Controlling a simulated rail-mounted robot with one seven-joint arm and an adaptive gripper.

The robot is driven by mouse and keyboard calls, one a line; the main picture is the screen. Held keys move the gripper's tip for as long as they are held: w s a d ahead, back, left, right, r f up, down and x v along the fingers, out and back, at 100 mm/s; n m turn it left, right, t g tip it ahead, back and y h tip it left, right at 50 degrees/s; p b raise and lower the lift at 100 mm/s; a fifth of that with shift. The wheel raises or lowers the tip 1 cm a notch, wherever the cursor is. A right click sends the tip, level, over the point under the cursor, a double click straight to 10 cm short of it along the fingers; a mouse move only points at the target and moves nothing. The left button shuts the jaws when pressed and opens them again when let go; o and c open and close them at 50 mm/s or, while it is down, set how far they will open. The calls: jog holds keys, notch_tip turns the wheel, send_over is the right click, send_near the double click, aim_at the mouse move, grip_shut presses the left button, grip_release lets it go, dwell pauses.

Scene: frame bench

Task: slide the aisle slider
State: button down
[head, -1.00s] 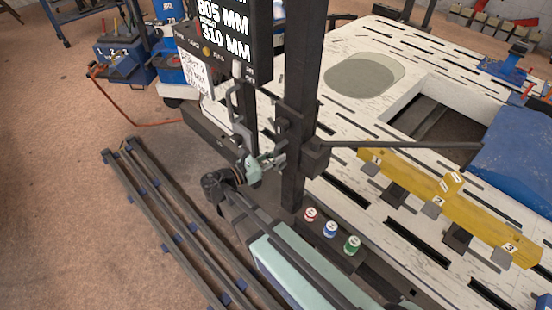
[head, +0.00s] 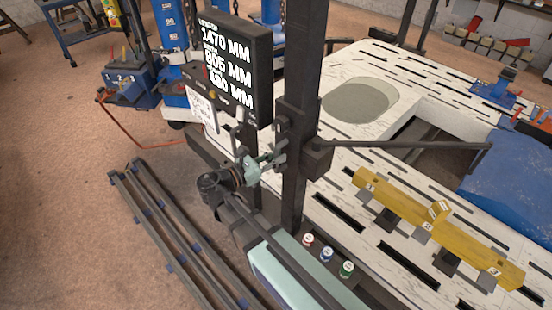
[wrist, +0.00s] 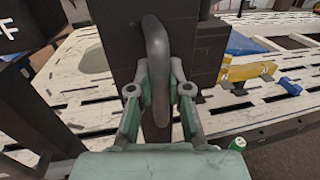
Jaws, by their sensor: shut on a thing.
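The aisle slider (head: 297,120) is a dark block on an upright black post (head: 295,195), with a long thin rod (head: 400,145) reaching right over the bench. My gripper (head: 267,163) is at the slider's left side, at its handle. In the wrist view my gripper (wrist: 160,92) is shut on the curved dark grey handle (wrist: 157,45), one finger on each side. The dark slider block (wrist: 194,60) stands just behind the handle.
A black display (head: 228,62) left of the post reads 1470, 805 and 480 MM. A yellow beam (head: 465,235) lies on the slotted white bench (head: 335,185) below the rod. Red, blue (head: 326,254) and green cans stand near the post's foot. Dark floor rails (head: 185,235) lie at left.

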jog(key=c, duration=1.1)
grip_release()
jog(key=shift+a, duration=0.1)
jog(key=v, duration=1.2)
